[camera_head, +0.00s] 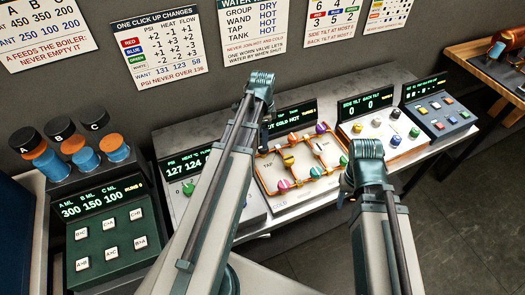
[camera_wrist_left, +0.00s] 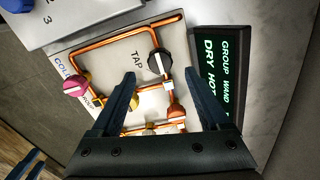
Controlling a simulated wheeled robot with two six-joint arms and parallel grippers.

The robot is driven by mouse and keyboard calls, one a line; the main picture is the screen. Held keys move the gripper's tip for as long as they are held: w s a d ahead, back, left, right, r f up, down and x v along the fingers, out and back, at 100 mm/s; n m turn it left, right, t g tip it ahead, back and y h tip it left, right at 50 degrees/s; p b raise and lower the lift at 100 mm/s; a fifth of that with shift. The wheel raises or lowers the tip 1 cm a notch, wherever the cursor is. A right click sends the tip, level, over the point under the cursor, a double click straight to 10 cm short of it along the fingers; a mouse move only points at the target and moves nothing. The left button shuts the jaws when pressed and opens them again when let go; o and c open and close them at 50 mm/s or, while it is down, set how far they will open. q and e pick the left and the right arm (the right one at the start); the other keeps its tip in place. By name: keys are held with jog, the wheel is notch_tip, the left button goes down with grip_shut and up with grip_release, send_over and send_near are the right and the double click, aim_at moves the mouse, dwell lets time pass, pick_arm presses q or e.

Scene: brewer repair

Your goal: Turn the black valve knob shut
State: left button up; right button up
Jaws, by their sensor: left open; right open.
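The black valve knob (camera_wrist_left: 158,62) with a white stripe sits on a copper pipe beside the printed word TAP in the left wrist view. Its stripe runs roughly along the pipe. My left gripper (camera_wrist_left: 160,75) is open, with one fingertip to either side of the knob in the picture; I cannot tell whether either touches it. In the head view my left arm hides the knob, and the left gripper (camera_head: 262,92) is over the back left of the valve panel (camera_head: 292,203). My right gripper (camera_head: 346,188) is open and empty, over the panel's right side.
Other knobs on the valve panel include a pink one (camera_wrist_left: 76,85) and a green one (camera_head: 316,172). A display (camera_wrist_left: 220,75) stands close behind the black knob. A panel with several knobs (camera_head: 376,122) is to the right, and a button box (camera_head: 110,235) at the left.

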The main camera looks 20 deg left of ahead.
pick_arm(q)
notch_tip(320, 180, down, 6)
jog(key=b, duration=0.4)
jog(key=shift+b, duration=0.4)
jog(key=shift+r, duration=0.1)
grip_shut()
